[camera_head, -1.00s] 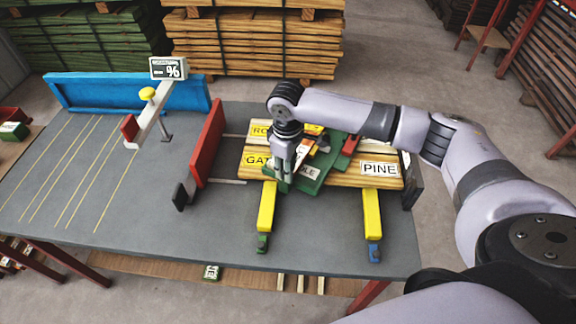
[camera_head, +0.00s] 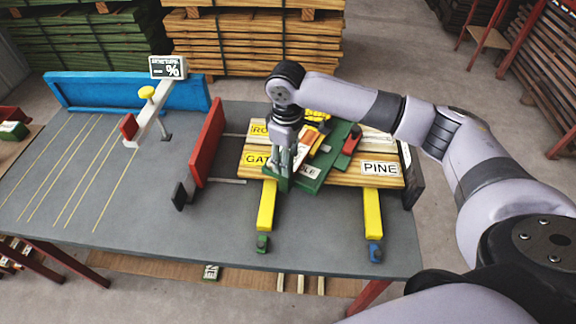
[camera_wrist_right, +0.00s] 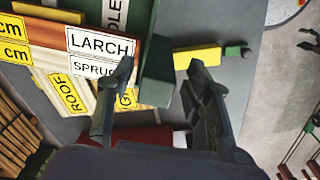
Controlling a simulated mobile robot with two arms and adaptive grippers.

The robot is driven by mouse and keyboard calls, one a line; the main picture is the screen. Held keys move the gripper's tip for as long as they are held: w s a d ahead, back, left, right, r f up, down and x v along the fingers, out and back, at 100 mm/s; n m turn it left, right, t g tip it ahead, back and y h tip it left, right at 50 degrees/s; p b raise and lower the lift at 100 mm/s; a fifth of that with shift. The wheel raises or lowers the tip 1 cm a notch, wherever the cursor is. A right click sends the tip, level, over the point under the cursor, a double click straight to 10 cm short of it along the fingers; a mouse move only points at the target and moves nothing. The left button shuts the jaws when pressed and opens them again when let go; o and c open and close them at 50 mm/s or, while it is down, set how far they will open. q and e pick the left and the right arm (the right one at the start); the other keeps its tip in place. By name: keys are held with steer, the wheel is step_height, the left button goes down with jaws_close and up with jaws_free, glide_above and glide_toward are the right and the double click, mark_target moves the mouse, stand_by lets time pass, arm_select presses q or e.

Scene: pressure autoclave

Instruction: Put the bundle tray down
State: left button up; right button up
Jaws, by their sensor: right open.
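The green bundle tray (camera_head: 312,184) lies at an angle on light wooden boards (camera_head: 340,178) labelled PINE, GATE and "RO…", partly covered. It bears a white label ending in "LE". My right gripper (camera_head: 281,178) points down at the tray's left near corner. In the right wrist view, my right gripper's (camera_wrist_right: 160,78) fingers stand apart, with the tray's green edge (camera_wrist_right: 158,88) showing between them. Tags reading LARCH (camera_wrist_right: 98,43), "SPRU…", ROOF and "cm" show beside it. Whether a finger touches the tray cannot be told. My left gripper is out of view.
The boards rest across yellow rails (camera_head: 266,206) on the grey table (camera_head: 320,245). A red upright plate (camera_head: 207,140) stands left of them. Farther left are a display post (camera_head: 152,125) and a blue back wall (camera_head: 110,92). The table's left part is clear.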

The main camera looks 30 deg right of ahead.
step_height(320, 180, up, 8)
steer(key=shift+a+r+b, duration=0.1)
steer(key=shift+r+b, duration=0.15)
steer(key=shift+b, duration=0.4)
